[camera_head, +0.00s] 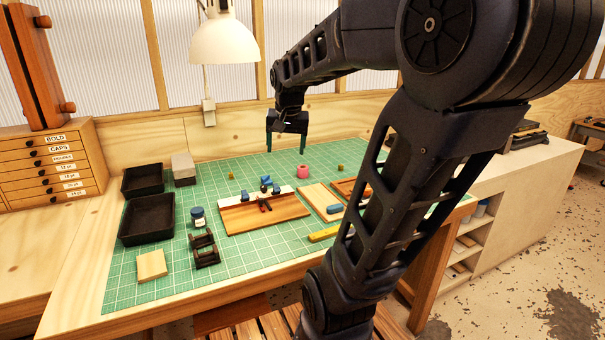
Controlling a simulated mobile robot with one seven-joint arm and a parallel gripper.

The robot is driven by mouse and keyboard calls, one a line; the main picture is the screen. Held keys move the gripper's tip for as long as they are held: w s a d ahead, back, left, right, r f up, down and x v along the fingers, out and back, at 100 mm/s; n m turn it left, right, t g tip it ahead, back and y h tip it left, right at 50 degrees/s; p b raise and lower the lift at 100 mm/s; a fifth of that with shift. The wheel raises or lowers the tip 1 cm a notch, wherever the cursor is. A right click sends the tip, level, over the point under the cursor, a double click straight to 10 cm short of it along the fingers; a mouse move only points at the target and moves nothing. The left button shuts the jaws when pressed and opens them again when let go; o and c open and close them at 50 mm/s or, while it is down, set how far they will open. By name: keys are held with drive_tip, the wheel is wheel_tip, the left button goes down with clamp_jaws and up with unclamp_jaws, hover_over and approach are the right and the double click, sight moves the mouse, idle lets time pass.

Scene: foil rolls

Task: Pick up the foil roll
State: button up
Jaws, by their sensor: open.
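A small pink-red roll (302,171) stands on the green cutting mat (260,165) toward the back of the table; it looks like a foil roll. Two smaller gold-brown pieces, one to its left (231,176) and one to its right (340,168), could also be rolls, but they are too small to tell. My gripper (286,150) points down with its fingers apart and nothing between them. It appears above the back part of the mat, up and left of the pink-red roll in the picture. Its exact height is unclear.
A wooden board with tools (265,214) lies mid-mat. A light board (318,200) and yellow piece (324,234) lie right. A white lamp (224,42) hangs behind. My arm hides the mat's right side.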

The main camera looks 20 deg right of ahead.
drive_tip(key=w+d+m, duration=0.4)
drive_tip(key=w, duration=0.6)
drive_tip(key=m+g, duration=0.4)
drive_tip(key=m, duration=0.8)
hover_over(303, 167)
drive_tip(key=f, duration=1.8)
drive_tip(key=shift+s+a, duration=0.2)
drive_tip(key=shift+s, duration=0.05)
drive_tip(key=shift+w+d+f, duration=0.3)
drive_tip(key=shift+f, duration=0.15)
wheel_tip(303, 167, down, 11)
drive_tip(key=shift+a+r, duration=0.15)
drive_tip(key=shift+c, duration=0.2)
drive_tip(key=c, duration=1.1)
